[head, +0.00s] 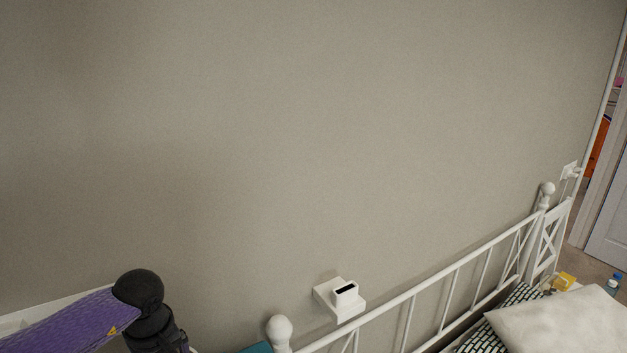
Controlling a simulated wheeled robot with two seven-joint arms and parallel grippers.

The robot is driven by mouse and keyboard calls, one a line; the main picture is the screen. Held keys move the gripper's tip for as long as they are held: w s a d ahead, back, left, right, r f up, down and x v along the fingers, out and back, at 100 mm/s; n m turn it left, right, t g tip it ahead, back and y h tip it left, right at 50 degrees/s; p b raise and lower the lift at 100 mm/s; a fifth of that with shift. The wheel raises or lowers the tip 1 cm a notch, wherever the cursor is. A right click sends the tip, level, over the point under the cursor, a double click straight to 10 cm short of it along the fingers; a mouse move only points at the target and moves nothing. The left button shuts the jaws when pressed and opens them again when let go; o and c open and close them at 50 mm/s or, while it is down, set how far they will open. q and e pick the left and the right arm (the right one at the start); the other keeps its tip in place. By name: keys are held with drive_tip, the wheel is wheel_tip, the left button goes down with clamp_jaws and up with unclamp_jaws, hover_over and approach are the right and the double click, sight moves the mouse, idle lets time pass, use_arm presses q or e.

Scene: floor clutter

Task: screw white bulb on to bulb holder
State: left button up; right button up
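A white wall fixture (327,300) with a square base and a short block with a dark slot is on the wall, just above the bed's headboard. It may be the bulb holder, but I cannot tell for certain. I see no white bulb in the head view. A purple and black part of my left arm comes in at the lower left, below and to the left of the fixture. Its gripper is outside the frame. My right arm and gripper are not in view.
A white metal bed frame (407,296) with round post knobs runs along the wall at the lower right. A pale pillow (560,325) lies on the bed. A small bottle (614,284) stands near the white door (610,232). The wall above is bare.

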use_arm(q)
drive_tip(key=shift+c, duration=0.3)
drive_tip(key=c, duration=0.4)
drive_tip(key=shift+f+m+b, duration=0.15)
drive_tip(key=shift+m+b, duration=0.25)
drive_tip(key=shift+m, duration=1.5)
drive_tip(key=o, duration=0.5)
drive_tip(key=shift+o, duration=0.2)
drive_tip(key=r, duration=0.3)
drive_tip(key=r+b, duration=0.1)
drive_tip(key=r, duration=0.2)
drive_tip(key=s+r, duration=0.1)
drive_tip(key=r, duration=0.3)
drive_tip(key=shift+d+b, duration=0.25)
drive_tip(key=shift+b, duration=0.15)
